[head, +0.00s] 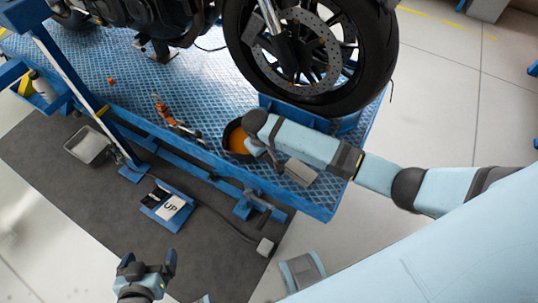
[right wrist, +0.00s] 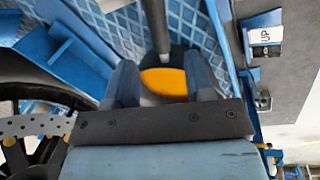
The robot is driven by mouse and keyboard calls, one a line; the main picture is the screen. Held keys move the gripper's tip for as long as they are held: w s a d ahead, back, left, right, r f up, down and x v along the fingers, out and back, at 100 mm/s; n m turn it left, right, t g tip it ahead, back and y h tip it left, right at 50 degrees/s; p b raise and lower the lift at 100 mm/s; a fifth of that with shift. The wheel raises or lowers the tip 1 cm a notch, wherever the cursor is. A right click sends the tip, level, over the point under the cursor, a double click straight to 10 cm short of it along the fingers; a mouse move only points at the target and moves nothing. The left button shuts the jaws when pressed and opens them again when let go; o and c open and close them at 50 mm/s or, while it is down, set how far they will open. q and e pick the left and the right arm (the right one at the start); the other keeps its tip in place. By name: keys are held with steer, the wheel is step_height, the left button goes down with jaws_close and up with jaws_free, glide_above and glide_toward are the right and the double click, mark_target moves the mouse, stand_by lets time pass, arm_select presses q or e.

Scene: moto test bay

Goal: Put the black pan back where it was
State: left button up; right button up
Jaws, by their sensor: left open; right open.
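The black pan (head: 229,129), with an orange inside, sits on the blue lift platform (head: 205,92) near its front edge, beside the motorcycle's wheel. My right gripper (head: 260,153) is over the pan's right side and hides part of it. In the right wrist view, the open fingers (right wrist: 160,82) stand either side of the pan's orange inside (right wrist: 163,80). I cannot tell whether they touch the pan. My left gripper (head: 148,264) is open and empty above the floor at the bottom left, far from the pan.
The motorcycle wheel (head: 385,45) stands close behind my right arm. An orange-handled tool (head: 172,117) lies left of the pan. On the dark mat are a grey tray (head: 88,146) and a blue holder with an "UP" card (head: 171,207). Open floor lies right.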

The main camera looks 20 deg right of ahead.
steer(key=s+a+r+t+y, duration=0.3)
steer(key=s+a+t+y, duration=0.15)
steer(key=s+a, duration=0.45)
steer(key=s+d+r+t, duration=0.1)
steer(key=s+d+t, duration=0.1)
steer(key=s+d, duration=0.2)
steer(key=s+d+r+t+y, duration=0.1)
steer(key=s+d+r+t, duration=0.1)
steer(key=s, duration=0.6)
steer(key=shift+d+r+t, duration=0.15)
steer(key=shift+d+t, duration=0.7)
arm_select(q)
step_height(320, 180, up, 16)
steer(key=s+a+p, duration=0.1)
steer(key=p, duration=2)
steer(key=shift+a, duration=0.35)
arm_select(e)
step_height(320, 180, up, 16)
steer(key=s+d, duration=0.1)
steer(key=shift+d, duration=0.2)
